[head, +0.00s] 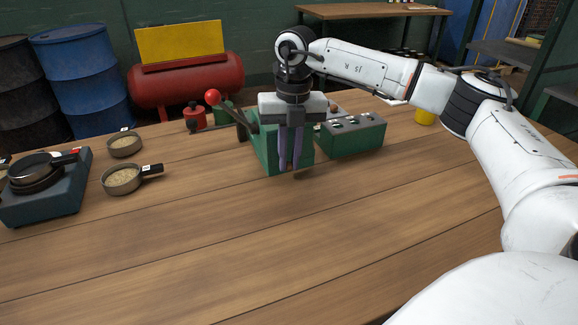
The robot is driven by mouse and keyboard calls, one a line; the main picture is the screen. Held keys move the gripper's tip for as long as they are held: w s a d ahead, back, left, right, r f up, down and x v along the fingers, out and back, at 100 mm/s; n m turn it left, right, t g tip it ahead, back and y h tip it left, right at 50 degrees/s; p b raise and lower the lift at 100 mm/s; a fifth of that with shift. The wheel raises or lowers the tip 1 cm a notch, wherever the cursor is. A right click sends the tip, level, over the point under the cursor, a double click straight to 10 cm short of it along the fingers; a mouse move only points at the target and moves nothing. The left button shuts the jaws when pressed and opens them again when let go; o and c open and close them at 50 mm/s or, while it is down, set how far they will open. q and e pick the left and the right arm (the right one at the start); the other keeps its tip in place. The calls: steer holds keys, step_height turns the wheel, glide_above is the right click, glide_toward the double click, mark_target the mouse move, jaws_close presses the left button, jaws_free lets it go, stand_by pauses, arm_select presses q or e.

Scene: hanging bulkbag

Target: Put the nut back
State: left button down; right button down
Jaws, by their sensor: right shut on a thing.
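My right gripper (290,167) is in front of the green machine (262,150), fingers pointing down, low over the wooden table. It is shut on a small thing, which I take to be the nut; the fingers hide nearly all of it. The green machine has a lever with a red ball knob (212,97). A green block (352,138) with several small pale and dark pieces on its top stands just right of the gripper. My left gripper is not in view.
Two pans of grain (122,181) (124,146) and a dark scale-like device (42,190) stand at the left. A red canister (194,117) is behind the lever. A yellow cup (425,117) stands at the right. The front of the wooden table (230,255) is clear.

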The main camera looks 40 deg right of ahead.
mark_target(289, 162)
step_height(289, 162, up, 14)
steer(key=p, duration=0.2)
steer(key=s+a+f+m+p, duration=0.1)
steer(key=s+a+f+m, duration=0.2)
steer(key=m, duration=0.7)
steer(key=s+a+f+m+p, duration=0.1)
steer(key=s+a+f+m, duration=0.3)
steer(key=m, duration=0.7)
steer(key=s+a+f+m+h+p, duration=0.1)
steer(key=s+a+f+m, duration=0.3)
steer(key=a+m, duration=0.5)
steer(key=shift+s+a+m, duration=0.2)
steer(key=shift+s+m, duration=0.8)
steer(key=shift+s, duration=0.15)
steer(key=shift+s+a+f+n, duration=0.35)
steer(key=shift+s+n, duration=0.2)
steer(key=shift+n, duration=0.35)
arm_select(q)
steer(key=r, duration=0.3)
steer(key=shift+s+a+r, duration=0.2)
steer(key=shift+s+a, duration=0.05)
arm_select(e)
steer(key=shift+r, duration=0.1)
